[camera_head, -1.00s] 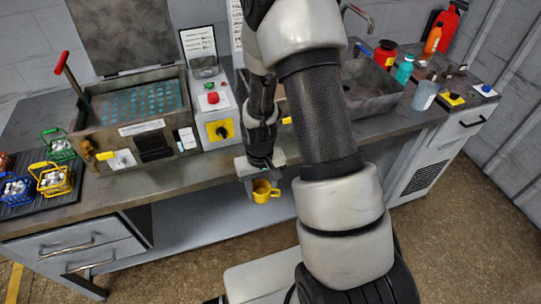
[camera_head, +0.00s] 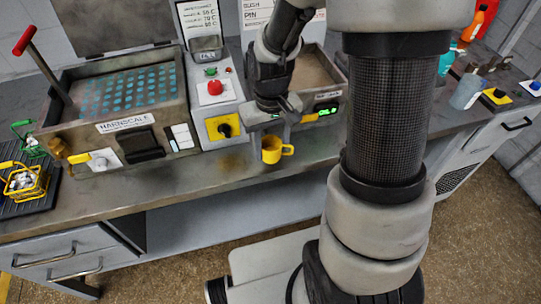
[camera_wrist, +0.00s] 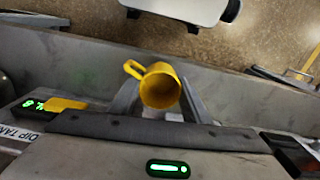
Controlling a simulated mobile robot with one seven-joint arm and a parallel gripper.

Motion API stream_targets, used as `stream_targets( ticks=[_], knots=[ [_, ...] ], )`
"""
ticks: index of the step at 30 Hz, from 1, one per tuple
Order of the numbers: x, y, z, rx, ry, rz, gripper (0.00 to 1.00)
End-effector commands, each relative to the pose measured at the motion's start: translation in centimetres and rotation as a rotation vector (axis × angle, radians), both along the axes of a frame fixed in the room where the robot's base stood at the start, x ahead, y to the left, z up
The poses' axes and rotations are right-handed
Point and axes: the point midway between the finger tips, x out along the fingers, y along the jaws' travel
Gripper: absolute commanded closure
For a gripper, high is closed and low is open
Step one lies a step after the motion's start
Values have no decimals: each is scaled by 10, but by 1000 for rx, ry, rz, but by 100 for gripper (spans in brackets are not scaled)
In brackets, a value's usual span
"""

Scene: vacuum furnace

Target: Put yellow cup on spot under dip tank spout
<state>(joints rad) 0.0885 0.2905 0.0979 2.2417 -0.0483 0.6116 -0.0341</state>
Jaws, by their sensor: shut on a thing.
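My gripper (camera_head: 274,128) is shut on the yellow cup (camera_head: 272,150), which is upright with its handle to the right in the head view. The cup is over the counter in front of the dip tank; I cannot tell whether it touches the surface. In the wrist view the cup (camera_wrist: 160,88) sits between the two fingers, its open mouth facing the camera. The dip tank (camera_head: 318,72) is partly hidden by my arm. Its yellow tap lever (camera_head: 309,118) is right of the cup and shows in the wrist view too (camera_wrist: 65,104). No marked spot is clearly visible.
A control box (camera_head: 215,115) with a red button and yellow switch stands left of the dip tank. The Harnscale tank (camera_head: 125,124) is further left. A yellow basket (camera_head: 25,182) is at far left. A brown stain (camera_head: 232,160) marks the otherwise clear counter front.

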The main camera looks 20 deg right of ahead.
Motion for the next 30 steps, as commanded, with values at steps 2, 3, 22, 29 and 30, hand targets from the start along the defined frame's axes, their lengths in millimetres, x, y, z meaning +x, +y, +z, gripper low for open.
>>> stream_targets(
  ticks=[2,3,22,29,30],
  knots=[
    [-1,0,-7,0,2,0,83],
    [-1,0,-13,0,3,0,83],
    [0,0,-40,0,0,0,45],
    [0,0,-40,0,0,0,38],
    [0,0,-40,0,-1,0,38]
  ],
)
